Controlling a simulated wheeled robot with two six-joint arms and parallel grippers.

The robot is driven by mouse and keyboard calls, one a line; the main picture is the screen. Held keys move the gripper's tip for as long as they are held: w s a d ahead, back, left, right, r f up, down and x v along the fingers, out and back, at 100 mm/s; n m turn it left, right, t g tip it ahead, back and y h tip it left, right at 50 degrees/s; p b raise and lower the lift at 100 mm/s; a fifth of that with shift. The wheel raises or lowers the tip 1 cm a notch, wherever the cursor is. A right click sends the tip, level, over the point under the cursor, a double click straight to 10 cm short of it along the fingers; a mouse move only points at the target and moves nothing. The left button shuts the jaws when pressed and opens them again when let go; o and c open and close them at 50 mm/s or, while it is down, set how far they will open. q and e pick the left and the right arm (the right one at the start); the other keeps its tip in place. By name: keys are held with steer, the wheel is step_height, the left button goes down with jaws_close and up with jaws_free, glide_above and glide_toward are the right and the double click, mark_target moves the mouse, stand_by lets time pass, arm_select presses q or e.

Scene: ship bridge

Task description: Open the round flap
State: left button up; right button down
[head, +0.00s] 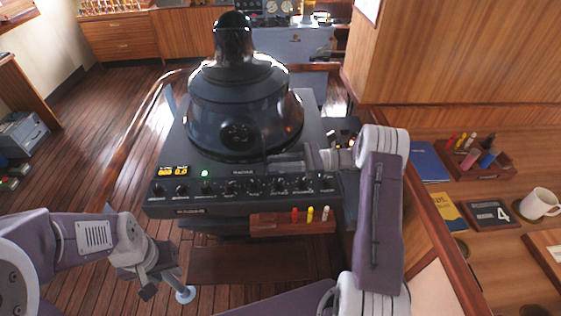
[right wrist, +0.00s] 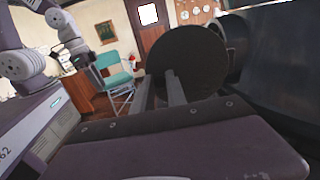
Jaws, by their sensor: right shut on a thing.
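The round flap (right wrist: 188,62) is a dark disc standing out from the dark curved radar housing in the right wrist view. A ring-shaped edge (right wrist: 236,42) shows behind it on the housing. In the head view the black radar hood (head: 238,75) tops the console, with a dark round face (head: 238,134) low on its front. My right gripper (head: 300,160) is at the hood's lower right; its fingers (right wrist: 162,92) reach the disc and are shut on it. The exact contact is hidden. My left gripper (head: 163,285) hangs low left of the console, empty, its fingers apart.
A control panel (head: 245,187) with knobs and a pen rack (head: 293,222) are at the console's front. A wooden desk at right holds a mug (head: 540,203), a blue book (head: 427,162) and a pen tray (head: 478,157).

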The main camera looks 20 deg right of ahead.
steer(key=shift+a, duration=0.1)
steer(key=c, duration=1.3)
jaws_free()
steer(key=shift+c, duration=0.2)
steer(key=shift+d+f, duration=0.1)
steer(key=shift+d, duration=0.2)
steer(key=b+v, duration=0.3)
steer(key=v, duration=0.5)
steer(key=shift+d, duration=0.2)
